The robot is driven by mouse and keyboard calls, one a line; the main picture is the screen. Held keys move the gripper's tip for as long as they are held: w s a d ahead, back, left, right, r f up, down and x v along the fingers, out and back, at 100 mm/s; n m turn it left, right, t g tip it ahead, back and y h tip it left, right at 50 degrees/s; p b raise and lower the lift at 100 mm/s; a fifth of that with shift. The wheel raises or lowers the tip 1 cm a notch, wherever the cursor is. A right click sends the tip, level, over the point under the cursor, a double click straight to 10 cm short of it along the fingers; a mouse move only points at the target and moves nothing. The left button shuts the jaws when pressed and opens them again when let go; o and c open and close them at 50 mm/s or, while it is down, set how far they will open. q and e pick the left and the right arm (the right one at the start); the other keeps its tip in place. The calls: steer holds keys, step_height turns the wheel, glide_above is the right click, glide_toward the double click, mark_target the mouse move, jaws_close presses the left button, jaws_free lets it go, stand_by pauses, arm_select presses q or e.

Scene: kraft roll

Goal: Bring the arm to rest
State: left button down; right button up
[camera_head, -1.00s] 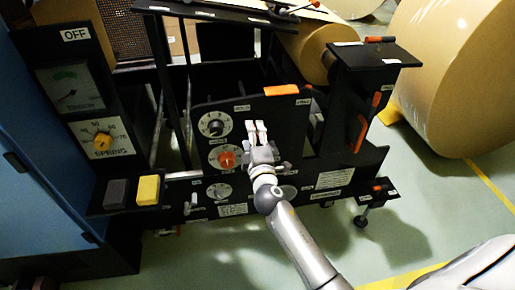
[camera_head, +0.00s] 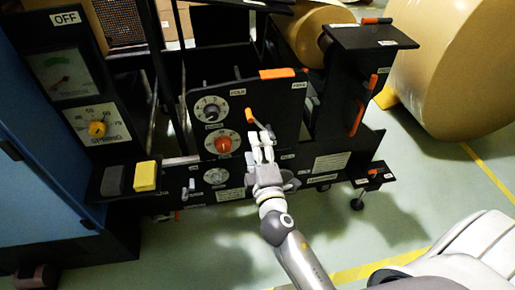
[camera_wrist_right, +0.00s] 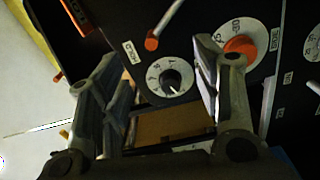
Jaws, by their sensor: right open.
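My right arm comes in from the bottom right of the head view. Its gripper (camera_head: 262,141) is in front of the black machine panel (camera_head: 265,100), just right of the orange-knobbed dial (camera_head: 223,144). A small gap shows between its fingers. In the wrist view the fingers of the right gripper (camera_wrist_right: 158,62) stand wide apart with nothing held between them. A white dial with a dark knob (camera_wrist_right: 171,82) shows behind the gap, and an orange knob (camera_wrist_right: 240,46) is beside the right finger. My left gripper is not in view.
An orange-tipped lever (camera_head: 250,117) stands by the fingertips. A grey-knobbed dial (camera_head: 211,110) is at upper left. Yellow (camera_head: 145,176) and grey (camera_head: 115,181) buttons are on the left. A large kraft roll (camera_head: 450,70) is at right. Green floor (camera_head: 420,205) is open at lower right.

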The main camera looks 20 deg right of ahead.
stand_by(0.3)
